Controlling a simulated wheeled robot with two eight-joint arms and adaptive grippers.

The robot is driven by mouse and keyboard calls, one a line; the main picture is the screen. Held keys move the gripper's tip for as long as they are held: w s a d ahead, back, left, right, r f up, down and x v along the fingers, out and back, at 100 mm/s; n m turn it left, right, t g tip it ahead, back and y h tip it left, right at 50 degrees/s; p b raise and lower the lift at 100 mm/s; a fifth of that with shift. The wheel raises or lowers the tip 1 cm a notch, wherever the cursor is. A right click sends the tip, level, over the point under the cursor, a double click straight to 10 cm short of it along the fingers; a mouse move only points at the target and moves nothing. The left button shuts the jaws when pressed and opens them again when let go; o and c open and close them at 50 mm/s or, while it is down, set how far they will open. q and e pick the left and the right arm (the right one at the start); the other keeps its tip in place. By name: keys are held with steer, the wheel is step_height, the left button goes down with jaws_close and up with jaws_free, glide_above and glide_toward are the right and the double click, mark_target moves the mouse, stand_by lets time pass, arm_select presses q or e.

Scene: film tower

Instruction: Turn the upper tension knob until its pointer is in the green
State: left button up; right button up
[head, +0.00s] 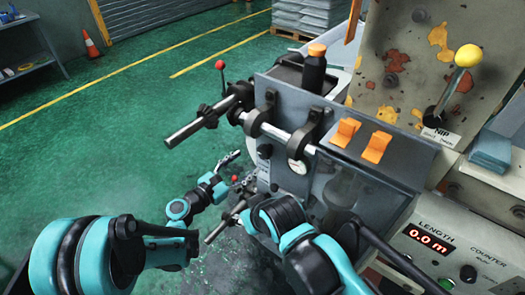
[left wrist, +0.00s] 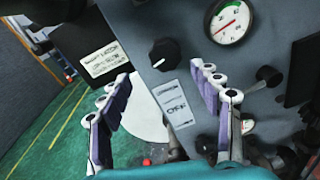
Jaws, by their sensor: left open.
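A black round knob (left wrist: 164,54) with a white pointer mark sits on the grey machine panel in the left wrist view, with a printed label below it. It also shows, small, in the head view (head: 265,151). My left gripper (head: 237,168) is open in front of the panel. In the left wrist view its fingers (left wrist: 165,90) are spread apart, below the knob and touching nothing I can see. My right gripper is not visible; only its arm shows.
The grey machine (head: 345,165) carries projecting rollers (head: 197,125) and a red-ball lever (head: 221,65). A second black knob-like part (left wrist: 268,76) sits right of the fingers. Orange clips (head: 375,146) lie on top. Green floor (head: 120,130) at left is open.

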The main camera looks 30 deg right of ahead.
mark_target(262, 154)
arm_select(q)
steer(key=shift+n+h, duration=0.4)
steer(key=shift+n, duration=0.2)
steer(key=x, duration=0.2)
steer(key=b+x, duration=0.1)
steer(key=x, duration=0.4)
steer(key=shift+s+d+f+b, duration=0.3)
steer(key=shift+f+b, duration=0.05)
steer(key=shift+b, duration=0.05)
steer(key=shift+w+d+r, duration=0.1)
steer(key=shift+w+d, duration=0.1)
steer(key=shift+d, duration=0.35)
steer(key=c, duration=1.2)
